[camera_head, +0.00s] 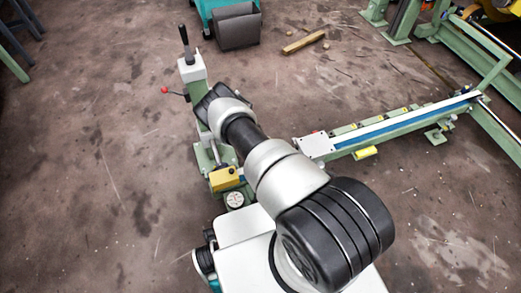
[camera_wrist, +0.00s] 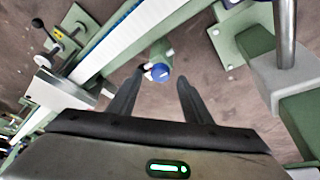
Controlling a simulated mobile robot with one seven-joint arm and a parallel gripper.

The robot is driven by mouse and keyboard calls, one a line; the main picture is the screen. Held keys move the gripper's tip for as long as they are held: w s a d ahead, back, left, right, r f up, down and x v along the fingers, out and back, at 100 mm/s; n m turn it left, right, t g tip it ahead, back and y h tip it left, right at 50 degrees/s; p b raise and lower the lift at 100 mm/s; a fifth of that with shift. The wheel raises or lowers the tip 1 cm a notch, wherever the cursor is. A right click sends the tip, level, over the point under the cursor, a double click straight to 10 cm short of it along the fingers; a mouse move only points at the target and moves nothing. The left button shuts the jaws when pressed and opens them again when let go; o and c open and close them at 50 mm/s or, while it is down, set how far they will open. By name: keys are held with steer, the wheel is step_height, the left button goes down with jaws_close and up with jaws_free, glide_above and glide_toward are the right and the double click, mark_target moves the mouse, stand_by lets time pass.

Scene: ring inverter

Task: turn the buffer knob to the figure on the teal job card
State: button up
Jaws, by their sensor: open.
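In the wrist view my gripper (camera_wrist: 161,78) has its two dark fingers apart with nothing between them. Past the fingertips is a small blue-faced round part (camera_wrist: 158,72) on a green fitting, apart from the fingers; I cannot tell whether it is the buffer knob. In the head view my gripper (camera_head: 212,102) is at the green post machine, mostly hidden by my own arm. A pale round dial (camera_head: 235,199) shows low on that machine, its marks too small to read. I cannot make out a teal job card in either view.
A post with a black-handled lever (camera_head: 185,40) and a red-knobbed lever (camera_head: 164,90) stands close to my gripper. A yellow box (camera_head: 226,179) is on the machine's base. A long green rail (camera_head: 400,125) runs right.

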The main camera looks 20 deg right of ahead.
steer(key=shift+b+x, duration=0.4)
steer(key=shift+x, duration=0.75)
steer(key=c, duration=1.1)
steer(key=shift+o, duration=0.2)
steer(key=shift+d+r+p, duration=0.1)
steer(key=shift+r+p, duration=0.05)
steer(key=shift+p, duration=0.4)
